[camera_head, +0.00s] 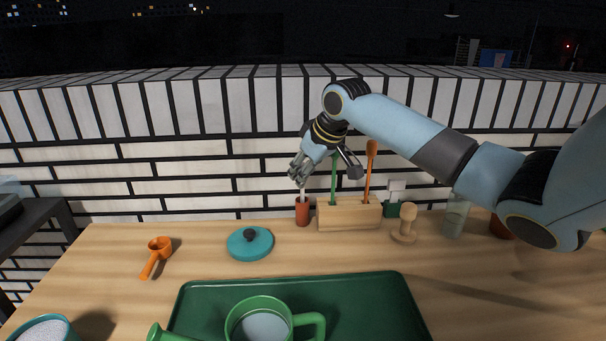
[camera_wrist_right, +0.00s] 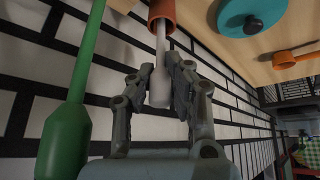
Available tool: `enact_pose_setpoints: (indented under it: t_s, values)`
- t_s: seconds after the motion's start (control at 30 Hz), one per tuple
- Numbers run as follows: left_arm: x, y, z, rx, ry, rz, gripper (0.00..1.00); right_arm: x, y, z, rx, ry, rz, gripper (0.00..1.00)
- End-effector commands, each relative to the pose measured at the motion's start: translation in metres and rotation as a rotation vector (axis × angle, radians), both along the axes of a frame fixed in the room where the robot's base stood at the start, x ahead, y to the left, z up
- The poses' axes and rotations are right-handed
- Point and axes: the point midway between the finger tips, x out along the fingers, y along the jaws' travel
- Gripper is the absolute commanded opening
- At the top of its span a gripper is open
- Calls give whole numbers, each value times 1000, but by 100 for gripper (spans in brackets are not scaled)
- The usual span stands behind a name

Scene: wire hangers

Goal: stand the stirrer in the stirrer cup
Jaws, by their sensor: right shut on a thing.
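The stirrer is pale grey, with a thick handle end (camera_wrist_right: 160,88) and a thin rod. My right gripper (camera_head: 299,178) is shut on its handle, with one finger on each side in the right wrist view (camera_wrist_right: 161,80). The stirrer cup (camera_head: 302,213) is small and reddish-brown and stands at the back of the table, left of the wooden block. The stirrer's rod (camera_head: 303,194) points down at the cup's mouth, and in the right wrist view its end goes into the cup (camera_wrist_right: 161,12). How deep it reaches is hidden by the cup wall. My left gripper is not in view.
Right of the cup, a wooden block (camera_head: 350,216) holds a green utensil (camera_head: 334,180) and an orange spoon (camera_head: 369,165), close to my right gripper. A teal lid (camera_head: 250,243), orange scoop (camera_head: 156,253) and green tray (camera_head: 385,300) lie in front. A brick wall stands behind.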

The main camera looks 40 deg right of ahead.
Motion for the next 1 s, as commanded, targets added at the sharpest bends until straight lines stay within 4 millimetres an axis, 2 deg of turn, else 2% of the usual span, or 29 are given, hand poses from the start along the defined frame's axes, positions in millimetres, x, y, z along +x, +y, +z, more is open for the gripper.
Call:
enact_pose_setpoints:
  t_s: [0.23, 0.27, 0.33, 0.63, 0.77, 1.0]
  values:
    - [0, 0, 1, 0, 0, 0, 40, 0, 0, -1, 0, 0, 0, 0]
    - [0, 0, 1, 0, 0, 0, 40, 0, 0, -2, 0, 0, 0, 14]
    - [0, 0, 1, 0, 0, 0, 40, 0, 0, -1, 0, 0, 0, 22]
    - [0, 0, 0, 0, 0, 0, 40, 0, 0, 2, -1, -1, 0, 22]
    - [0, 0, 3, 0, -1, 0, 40, -8, -1, 15, -5, 0, 1, 22]
    - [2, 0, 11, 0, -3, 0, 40, -35, -1, 64, -8, -1, 2, 22]
